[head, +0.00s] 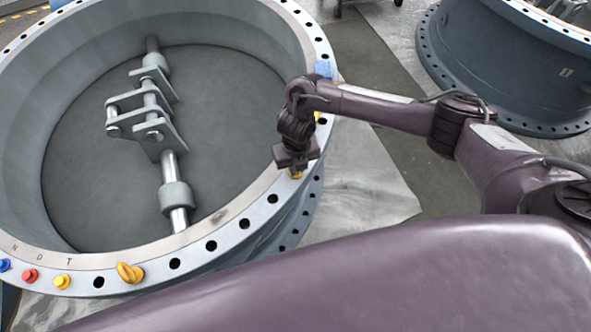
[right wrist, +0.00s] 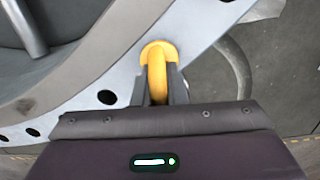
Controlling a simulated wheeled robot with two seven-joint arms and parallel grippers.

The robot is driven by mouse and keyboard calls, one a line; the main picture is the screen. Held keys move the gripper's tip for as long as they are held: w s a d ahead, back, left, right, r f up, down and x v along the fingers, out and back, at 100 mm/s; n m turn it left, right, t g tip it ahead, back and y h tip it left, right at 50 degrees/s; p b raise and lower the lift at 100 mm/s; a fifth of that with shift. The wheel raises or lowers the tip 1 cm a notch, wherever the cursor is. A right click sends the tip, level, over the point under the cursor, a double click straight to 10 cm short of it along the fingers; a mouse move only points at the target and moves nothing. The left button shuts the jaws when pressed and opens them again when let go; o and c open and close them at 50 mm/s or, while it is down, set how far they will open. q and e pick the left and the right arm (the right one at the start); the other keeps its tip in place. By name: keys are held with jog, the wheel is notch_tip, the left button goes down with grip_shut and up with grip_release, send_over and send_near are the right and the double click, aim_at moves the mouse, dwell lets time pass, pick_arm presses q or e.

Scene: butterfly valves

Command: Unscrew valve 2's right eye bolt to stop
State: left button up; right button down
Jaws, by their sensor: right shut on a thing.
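The large grey butterfly valve (head: 268,205) fills the left of the head view, with a flange ring full of bolt holes. My right gripper (head: 295,165) is over the flange's right side, pointing down. In the right wrist view, my right gripper (right wrist: 161,92) is shut on a yellow eye bolt (right wrist: 158,62), its fingers on both sides of the ring. The bolt's round base sits at the flange surface; its thread is hidden. In the head view only a bit of this eye bolt (head: 295,175) shows under the gripper. My left gripper is not in view.
Another yellow eye bolt (head: 130,272) stands on the near flange. Yellow (head: 62,282), red (head: 30,275) and blue (head: 4,265) plugs sit left of it. A second large valve (head: 500,70) stands at the upper right. Grey sheeting covers the floor between.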

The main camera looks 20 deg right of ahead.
jog(key=n+b, duration=0.6)
jog(key=shift+w+d+f, duration=0.15)
jog(key=shift+d+f, duration=0.05)
jog(key=shift+d, duration=0.05)
jog(key=n+b, duration=0.1)
jog(key=n, duration=0.2)
jog(key=shift+r+b, duration=0.1)
jog(key=shift+b, duration=0.2)
jog(key=shift+w+r+n+b, duration=0.15)
jog(key=shift+n+b, duration=0.5)
jog(key=shift+n, duration=0.75)
jog(key=c, duration=1.5)
grip_release()
